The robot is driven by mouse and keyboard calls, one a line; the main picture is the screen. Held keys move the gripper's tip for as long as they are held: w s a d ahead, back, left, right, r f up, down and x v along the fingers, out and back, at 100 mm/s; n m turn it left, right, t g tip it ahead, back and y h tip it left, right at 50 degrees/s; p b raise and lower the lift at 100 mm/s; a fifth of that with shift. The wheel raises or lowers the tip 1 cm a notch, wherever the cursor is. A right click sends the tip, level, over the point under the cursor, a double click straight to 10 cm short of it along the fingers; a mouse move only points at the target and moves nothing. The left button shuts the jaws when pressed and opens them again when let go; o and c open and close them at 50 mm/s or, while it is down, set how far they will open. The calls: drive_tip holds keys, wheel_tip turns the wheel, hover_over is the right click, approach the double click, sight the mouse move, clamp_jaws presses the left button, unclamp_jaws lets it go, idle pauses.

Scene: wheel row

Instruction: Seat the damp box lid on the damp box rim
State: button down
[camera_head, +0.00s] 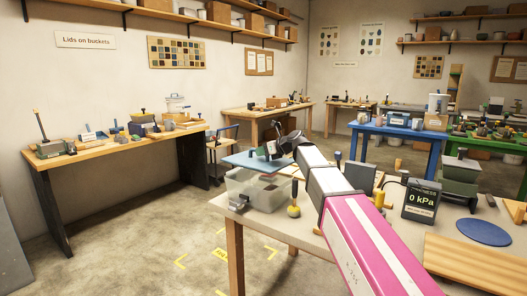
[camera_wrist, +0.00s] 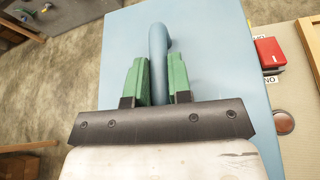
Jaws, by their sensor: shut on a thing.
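The damp box lid (camera_head: 254,163) is a flat light-blue panel above the damp box (camera_head: 253,190), a translucent grey tub at the table's left corner. The lid looks slightly tilted, and its near edge shows just above the box rim; I cannot tell whether they touch. My gripper (camera_head: 272,152) is over the lid. In the wrist view my gripper (camera_wrist: 160,82) has green fingers on both sides of the lid's curved blue handle (camera_wrist: 158,50), shut on it. The lid (camera_wrist: 215,50) fills most of that view and hides the box.
The table (camera_head: 270,222) also holds a round-ended tool (camera_head: 293,205), a pressure display (camera_head: 421,200), a blue disc (camera_head: 484,232) and a wooden board (camera_head: 475,262). Open floor lies left of the table.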

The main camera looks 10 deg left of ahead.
sight(262, 160)
idle(0.4)
drive_tip(key=shift+f, duration=2)
drive_tip(key=shift+f, duration=1.5)
idle(2.2)
idle(0.7)
drive_tip(key=c, duration=1.2)
unclamp_jaws()
drive_tip(key=shift+v, duration=0.9)
